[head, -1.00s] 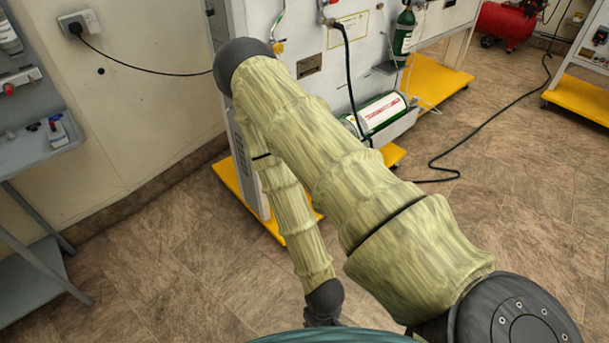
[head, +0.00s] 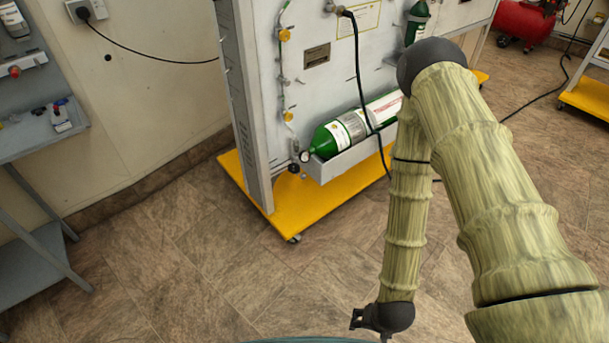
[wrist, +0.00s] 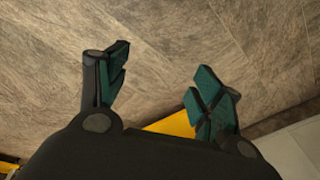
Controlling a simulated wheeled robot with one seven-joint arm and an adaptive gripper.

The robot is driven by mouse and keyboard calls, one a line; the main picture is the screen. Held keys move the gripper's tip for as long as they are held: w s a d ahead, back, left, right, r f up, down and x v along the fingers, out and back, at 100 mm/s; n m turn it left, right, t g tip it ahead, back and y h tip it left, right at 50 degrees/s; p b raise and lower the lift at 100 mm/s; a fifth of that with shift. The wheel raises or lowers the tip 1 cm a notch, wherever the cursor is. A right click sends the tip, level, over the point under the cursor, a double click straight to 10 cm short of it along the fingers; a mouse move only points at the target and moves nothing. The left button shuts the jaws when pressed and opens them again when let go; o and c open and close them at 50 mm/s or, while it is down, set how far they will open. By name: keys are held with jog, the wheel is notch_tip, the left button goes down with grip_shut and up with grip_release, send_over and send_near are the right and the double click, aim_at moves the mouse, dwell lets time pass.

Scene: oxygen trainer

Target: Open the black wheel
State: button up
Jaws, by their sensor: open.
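A green cylinder (head: 324,141) with a white label lies in a grey tray low on the trainer panel. A small dark round part (head: 294,168) sits by its left end, beside a small gauge (head: 305,156). It may be the black wheel, but it is too small to tell. My gripper (head: 358,319) hangs low over the floor, well in front of the trainer and apart from it. In the wrist view my gripper (wrist: 158,62) is open and empty, with only floor and bits of yellow base behind its fingers.
The trainer stands on a yellow wheeled base (head: 285,222). A black hose (head: 357,75) hangs in front of the cylinder. A grey shelf (head: 45,140) stands at the left and a red compressor (head: 520,22) at the back right. The floor before the trainer is clear.

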jog(key=w+a+f+m+t+b, duration=0.2)
jog(key=w+a+f+m+b, duration=0.15)
jog(key=w, duration=0.35)
jog(key=w+a+f+m+t+b, duration=0.2)
jog(key=w+a+f+m+b, duration=0.15)
jog(key=w, duration=0.45)
jog(key=m+t+h+b, duration=0.4)
jog(key=m+t+b, duration=0.8)
jog(key=m+b, duration=1.7)
send_near(293, 170)
jog(key=shift+m, duration=0.8)
jog(key=w, duration=0.3)
jog(key=w+d+b, duration=0.1)
jog(key=w, duration=0.2)
jog(key=w+d, duration=0.1)
jog(key=w, duration=0.3)
jog(key=shift+w+d+r+b, duration=0.1)
jog(key=shift+r+b, duration=0.2)
jog(key=c, duration=1)
jog(key=shift+c, duration=0.2)
